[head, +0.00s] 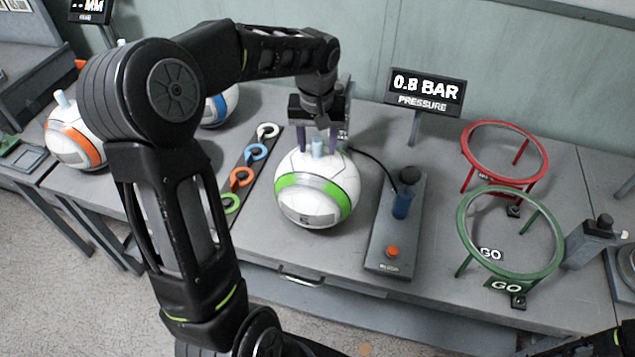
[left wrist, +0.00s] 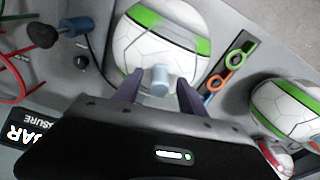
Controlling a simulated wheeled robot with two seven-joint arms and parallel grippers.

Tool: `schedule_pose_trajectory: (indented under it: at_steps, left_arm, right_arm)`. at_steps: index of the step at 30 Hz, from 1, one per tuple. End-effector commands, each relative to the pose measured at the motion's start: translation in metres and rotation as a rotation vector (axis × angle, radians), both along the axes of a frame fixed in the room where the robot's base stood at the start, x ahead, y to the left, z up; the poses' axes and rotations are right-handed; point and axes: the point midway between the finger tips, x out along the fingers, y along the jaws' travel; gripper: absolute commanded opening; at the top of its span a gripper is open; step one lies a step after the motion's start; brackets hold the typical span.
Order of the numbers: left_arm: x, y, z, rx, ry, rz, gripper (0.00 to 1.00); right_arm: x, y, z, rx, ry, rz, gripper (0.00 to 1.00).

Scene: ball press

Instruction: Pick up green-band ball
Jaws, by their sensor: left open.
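The green-band ball (head: 316,190), white with a green stripe, rests on the grey table. A light blue plug stands up from its top. My left gripper (head: 318,143) is over the ball, pointing down, with its purple fingers on either side of the plug. In the left wrist view the open fingers (left wrist: 160,88) flank the blue plug (left wrist: 160,79), with gaps beside it, and the ball (left wrist: 150,45) lies beyond. My right gripper is not in view; only a dark part of my right arm shows at the lower right.
An orange-band ball (head: 75,138) and a blue-band ball (head: 219,106) lie to the left. A strip of coloured rings (head: 256,152) is beside the green-band ball. A pump (head: 402,205), "0.8 BAR" sign (head: 426,92), red hoop (head: 505,150) and green hoop (head: 510,232) stand right. Another green-band ball (left wrist: 288,103) shows in the wrist view.

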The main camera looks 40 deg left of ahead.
Motion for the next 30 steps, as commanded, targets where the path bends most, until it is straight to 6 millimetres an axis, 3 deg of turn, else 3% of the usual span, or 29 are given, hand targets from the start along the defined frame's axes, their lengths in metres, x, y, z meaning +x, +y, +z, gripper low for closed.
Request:
schedule_pose_trajectory:
  at_steps: [17,30]
  left_arm:
    - [0.0002,-0.0001,-0.0005,0.0,0.0,0.0,0.49]
    - [0.0002,-0.0001,-0.0005,0.0,0.0,0.0,0.13]
  right_arm:
    - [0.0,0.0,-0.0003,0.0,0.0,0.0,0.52]
    - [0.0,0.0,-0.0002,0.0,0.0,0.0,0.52]
